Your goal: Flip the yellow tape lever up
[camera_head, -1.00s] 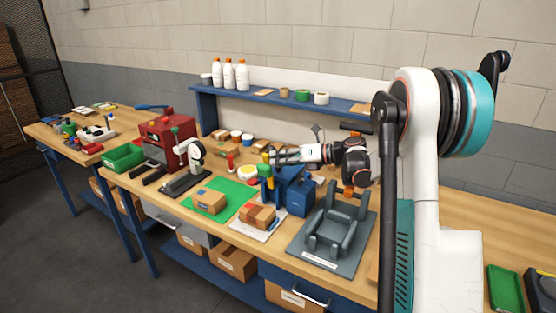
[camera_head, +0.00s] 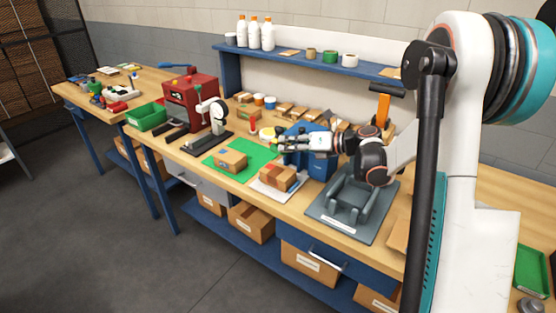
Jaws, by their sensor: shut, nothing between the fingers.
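The blue fixture (camera_head: 322,166) stands on the bench, largely covered by my arm. My gripper (camera_head: 281,144) reaches in from the right, level, over the fixture's left side. Its fingers are shut with nothing between them. A small yellow-green bit (camera_head: 274,148) shows at the fingertips; it may be the taped lever, but its angle and any contact cannot be told. The rest of the lever is hidden by my gripper.
A green mat (camera_head: 222,170) with a cardboard box (camera_head: 231,160) lies to the left. Another box (camera_head: 277,177) is in front. A grey cradle (camera_head: 352,204) stands to the right. A red machine (camera_head: 192,101) is farther left.

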